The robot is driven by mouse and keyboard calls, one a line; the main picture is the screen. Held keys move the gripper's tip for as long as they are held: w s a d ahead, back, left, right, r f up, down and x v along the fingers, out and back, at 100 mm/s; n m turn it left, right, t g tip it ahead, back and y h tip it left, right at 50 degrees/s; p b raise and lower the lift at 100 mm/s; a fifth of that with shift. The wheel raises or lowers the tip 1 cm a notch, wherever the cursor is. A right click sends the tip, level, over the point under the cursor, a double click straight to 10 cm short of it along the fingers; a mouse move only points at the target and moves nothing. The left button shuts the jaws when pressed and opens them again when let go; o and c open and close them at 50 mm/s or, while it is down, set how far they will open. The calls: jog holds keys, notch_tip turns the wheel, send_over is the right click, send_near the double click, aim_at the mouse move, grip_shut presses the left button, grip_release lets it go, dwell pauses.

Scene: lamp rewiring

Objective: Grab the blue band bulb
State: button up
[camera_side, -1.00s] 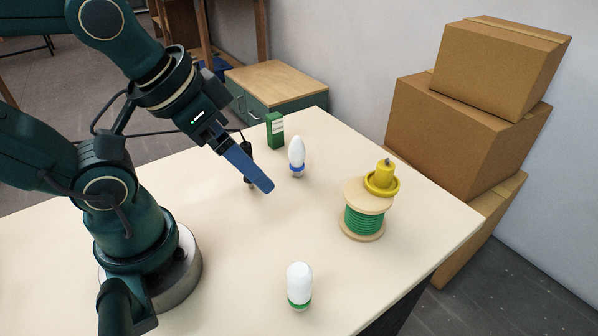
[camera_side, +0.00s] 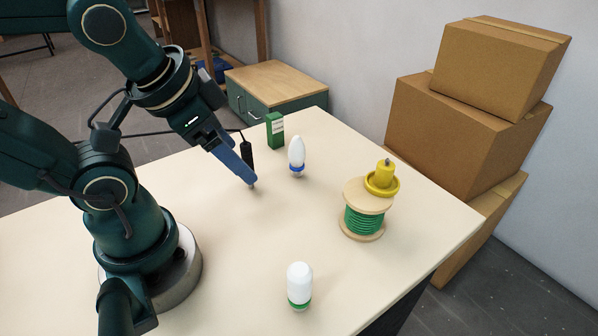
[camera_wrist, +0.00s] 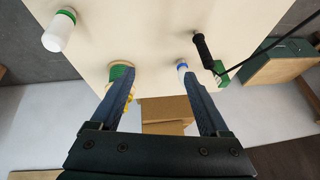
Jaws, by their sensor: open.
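The blue band bulb (camera_side: 296,155) is white and elongated with a blue ring near its base, and stands upright on the table. In the wrist view the bulb (camera_wrist: 182,67) shows beside the tip of the right-hand finger, which partly hides it. My gripper (camera_side: 250,183) is open and empty, pointing down at an angle to the left of the bulb and apart from it in the side view. Its two blue fingers spread wide in the wrist view (camera_wrist: 158,78).
A green band bulb (camera_side: 299,286) stands near the front. A spool of green wire (camera_side: 364,222) with a yellow socket (camera_side: 382,178) on top is at the right. A green box (camera_side: 275,130) stands behind the bulb. A black cord end (camera_side: 247,153) is beside my fingers.

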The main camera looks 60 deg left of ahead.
jog(key=w+a+f+m+g+y, duration=0.1)
jog(key=a+f+m+g+y, duration=0.1)
jog(key=a+m+y, duration=0.55)
jog(key=m+t+y, duration=0.3)
jog(key=m+t, duration=0.1)
jog(key=m, duration=0.9)
send_over(295, 158)
jog(key=s+a, duration=0.1)
jog(key=a, duration=0.3)
notch_tip(295, 158, down, 3)
jog(key=f+m, duration=0.1)
jog(key=w+d+f+m+t+h, duration=0.1)
jog(key=w+d+f+m, duration=0.1)
jog(key=m, duration=0.1)
jog(key=shift+d+f+t, duration=0.2)
jog(key=shift+f+t, duration=0.1)
jog(key=shift+f, duration=0.1)
jog(key=f+m, duration=0.1)
jog(key=d+f, duration=0.1)
jog(key=shift+s+d+f+m+h, duration=0.1)
jog(key=shift+s+f+m+h, duration=0.15)
jog(key=shift+f+m, duration=0.1)
jog(key=shift+f, duration=0.5)
jog(key=shift+x, duration=2.35)
jog(key=shift+d, duration=0.1)
